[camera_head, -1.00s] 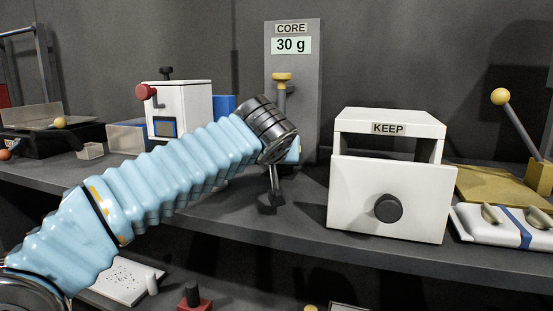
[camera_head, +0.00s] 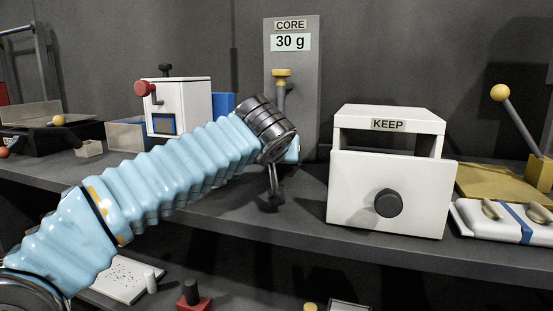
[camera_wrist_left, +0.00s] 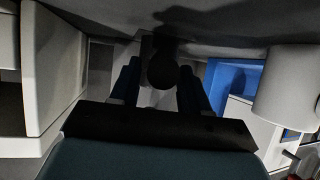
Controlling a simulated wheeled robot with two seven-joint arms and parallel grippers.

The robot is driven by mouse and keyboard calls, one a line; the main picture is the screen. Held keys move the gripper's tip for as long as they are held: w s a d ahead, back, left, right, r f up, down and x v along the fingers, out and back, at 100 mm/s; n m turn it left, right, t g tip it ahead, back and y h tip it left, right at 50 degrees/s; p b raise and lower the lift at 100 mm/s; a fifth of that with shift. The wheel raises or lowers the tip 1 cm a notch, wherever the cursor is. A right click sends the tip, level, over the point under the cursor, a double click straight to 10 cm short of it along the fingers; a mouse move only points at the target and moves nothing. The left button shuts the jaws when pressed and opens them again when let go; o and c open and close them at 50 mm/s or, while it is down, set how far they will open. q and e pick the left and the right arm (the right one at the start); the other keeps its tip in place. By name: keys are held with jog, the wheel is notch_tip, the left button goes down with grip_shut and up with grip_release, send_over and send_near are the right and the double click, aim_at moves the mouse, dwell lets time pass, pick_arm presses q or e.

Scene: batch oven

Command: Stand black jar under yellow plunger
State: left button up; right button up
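The yellow plunger (camera_head: 282,74) is on the upright grey CORE panel (camera_head: 309,80), whose display reads 30 g. My left arm reaches in from the left, with its wrist in front of that panel. My left gripper (camera_head: 274,196) points down below the plunger, close to the shelf and partly hidden by the wrist. In the left wrist view a dark round thing, probably the black jar (camera_wrist_left: 162,72), lies between the two fingers. I cannot tell whether the fingers touch it. The jar is not clearly distinguishable in the head view. My right gripper is out of view.
A white KEEP box (camera_head: 390,195) with a dark knob stands right of the gripper. A white device with a red knob (camera_head: 180,105) stands left behind my arm. A yellow-knobbed lever (camera_head: 515,115) is at the far right. Some shelf is clear between gripper and KEEP box.

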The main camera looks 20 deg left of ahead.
pick_arm(q)
jog(key=o, duration=0.3)
jog(key=v, duration=1.4)
